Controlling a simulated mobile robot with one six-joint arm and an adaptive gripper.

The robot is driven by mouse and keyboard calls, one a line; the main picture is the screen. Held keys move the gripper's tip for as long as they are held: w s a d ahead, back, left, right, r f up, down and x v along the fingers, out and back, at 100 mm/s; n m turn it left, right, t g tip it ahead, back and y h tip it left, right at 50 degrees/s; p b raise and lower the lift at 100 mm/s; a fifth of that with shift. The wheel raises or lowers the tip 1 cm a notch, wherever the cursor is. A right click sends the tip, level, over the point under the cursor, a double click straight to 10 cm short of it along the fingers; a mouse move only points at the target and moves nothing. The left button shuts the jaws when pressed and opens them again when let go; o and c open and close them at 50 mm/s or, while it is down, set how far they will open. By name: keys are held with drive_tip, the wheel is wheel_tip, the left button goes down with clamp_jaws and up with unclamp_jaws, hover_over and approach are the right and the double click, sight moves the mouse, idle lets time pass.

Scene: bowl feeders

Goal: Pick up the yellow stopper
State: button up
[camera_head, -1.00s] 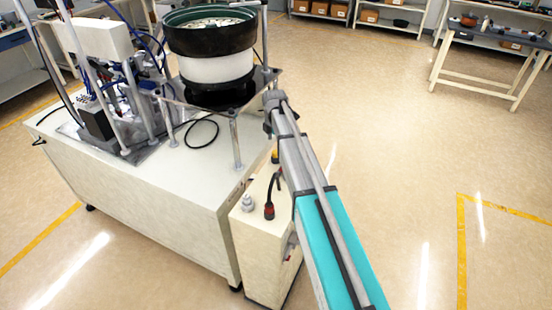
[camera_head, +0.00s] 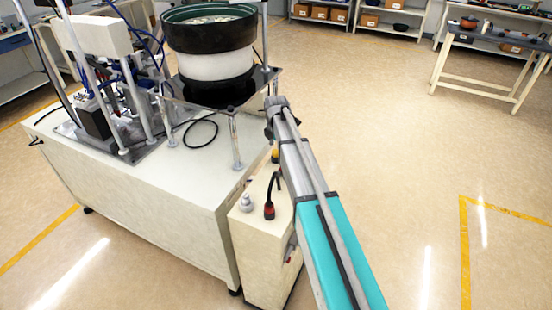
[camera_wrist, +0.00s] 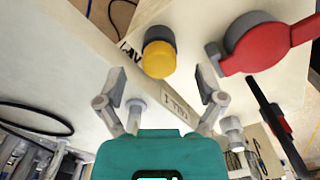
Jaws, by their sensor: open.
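The yellow stopper (camera_wrist: 159,60), a short cylinder with a grey part at one end, stands out in the wrist view on a pale surface. In the head view a small yellow patch (camera_head: 275,156), apparently the same stopper, shows beside my arm at the small cabinet's top. My gripper (camera_wrist: 163,88) is open and empty. Its two fingers are spread wide, and the stopper appears beyond their tips, roughly centred between them and apart from both. In the head view my arm hides the fingers.
A red-and-grey part (camera_wrist: 265,45) lies close right of the stopper, with a black-and-red lever (camera_wrist: 268,115) nearby. The small cabinet (camera_head: 259,225) also carries a red-based lever (camera_head: 269,208) and a grey knob (camera_head: 246,202). The bowl feeder (camera_head: 209,45) stands behind. Open floor lies right.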

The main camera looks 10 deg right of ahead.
drive_tip(key=shift+f+b, duration=0.8)
drive_tip(key=shift+f, duration=0.3)
drive_tip(key=c, duration=1)
drive_tip(key=shift+c, duration=0.2)
drive_tip(key=shift+r, duration=0.25)
wheel_tip(320, 180, up, 2)
drive_tip(key=p, duration=0.2)
drive_tip(key=shift+r+p, duration=0.1)
drive_tip(key=shift+p, duration=0.2)
drive_tip(key=s+d+r+p, duration=0.2)
drive_tip(key=s+r+p, duration=0.8)
drive_tip(key=s, duration=0.4)
drive_tip(key=shift+d+r, duration=0.2)
